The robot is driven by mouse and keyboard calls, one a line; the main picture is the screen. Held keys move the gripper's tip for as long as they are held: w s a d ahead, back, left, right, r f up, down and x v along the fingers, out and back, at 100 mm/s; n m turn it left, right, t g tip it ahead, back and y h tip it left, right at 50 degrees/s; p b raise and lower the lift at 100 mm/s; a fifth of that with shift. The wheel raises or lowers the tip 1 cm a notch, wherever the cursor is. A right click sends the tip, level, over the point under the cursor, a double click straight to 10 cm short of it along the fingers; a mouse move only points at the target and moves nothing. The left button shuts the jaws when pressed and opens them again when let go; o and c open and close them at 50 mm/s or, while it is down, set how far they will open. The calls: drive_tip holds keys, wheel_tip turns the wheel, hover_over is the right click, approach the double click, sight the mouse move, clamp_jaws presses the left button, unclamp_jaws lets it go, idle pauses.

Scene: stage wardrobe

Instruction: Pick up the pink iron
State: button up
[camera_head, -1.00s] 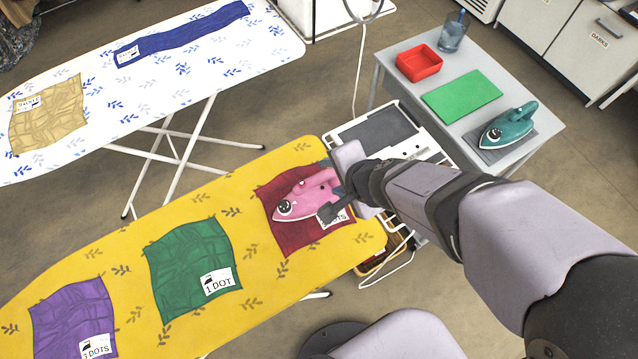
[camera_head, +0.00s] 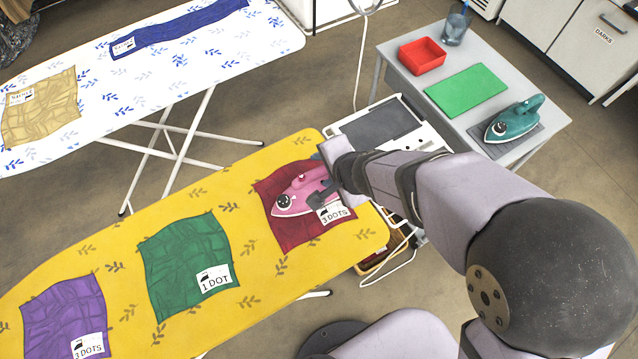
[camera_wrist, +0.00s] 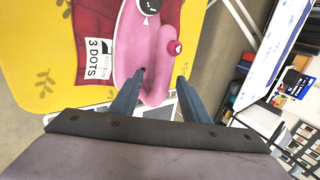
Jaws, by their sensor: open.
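The pink iron (camera_head: 296,197) lies on a dark red cloth (camera_head: 284,228) near the right end of the yellow ironing board. The cloth has a tag (camera_head: 335,213) reading 3 DOTS. My gripper (camera_head: 316,192) is at the iron's rear end and partly covers it. In the wrist view the iron's pink handle (camera_wrist: 165,62) lies between my two open dark fingers (camera_wrist: 153,85). The handle's end reaches between the fingers, and the jaws are not closed on it. I cannot tell whether a finger touches the iron.
On the yellow board (camera_head: 110,245) lie a green cloth (camera_head: 185,260) and a purple cloth (camera_head: 62,315). A grey table (camera_head: 415,112) at right holds a teal iron (camera_head: 515,121), a green mat (camera_head: 465,90) and a red tray (camera_head: 422,69). A white floral board (camera_head: 225,75) stands behind.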

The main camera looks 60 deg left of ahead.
clamp_jaws()
drive_tip(key=shift+r, duration=0.1)
wheel_tip(320, 180, up, 10)
drive_tip(key=p, duration=0.8)
drive_tip(key=shift+a, duration=0.1)
